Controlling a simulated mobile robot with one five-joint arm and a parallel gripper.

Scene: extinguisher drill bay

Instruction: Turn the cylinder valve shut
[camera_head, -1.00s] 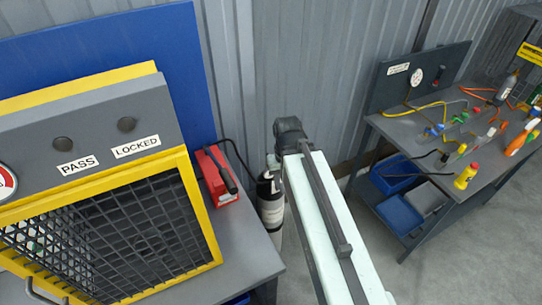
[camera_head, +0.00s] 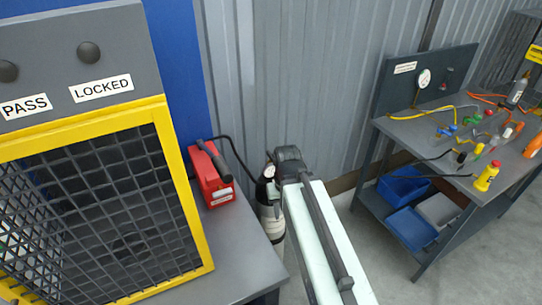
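A gas cylinder (camera_head: 268,212) with a dark top and a pale lower body stands on the floor between the two benches, against the corrugated wall. A small round gauge (camera_head: 268,172) shows near its top, with a black hose running to it. The valve itself cannot be made out; my arm covers the cylinder's right side. My pale arm reaches up from the bottom of the picture, with its dark end beside the cylinder's top. The gripper's fingers are hidden behind that end, so I cannot tell whether they are open or touching anything.
A grey bench (camera_head: 238,262) on the left carries a yellow-framed mesh cage (camera_head: 185,195) and a red box (camera_head: 212,177). A workbench (camera_head: 440,150) on the right holds bottles, cables and a gauge panel, with blue bins (camera_head: 412,228) below. The floor (camera_head: 365,260) between them is open.

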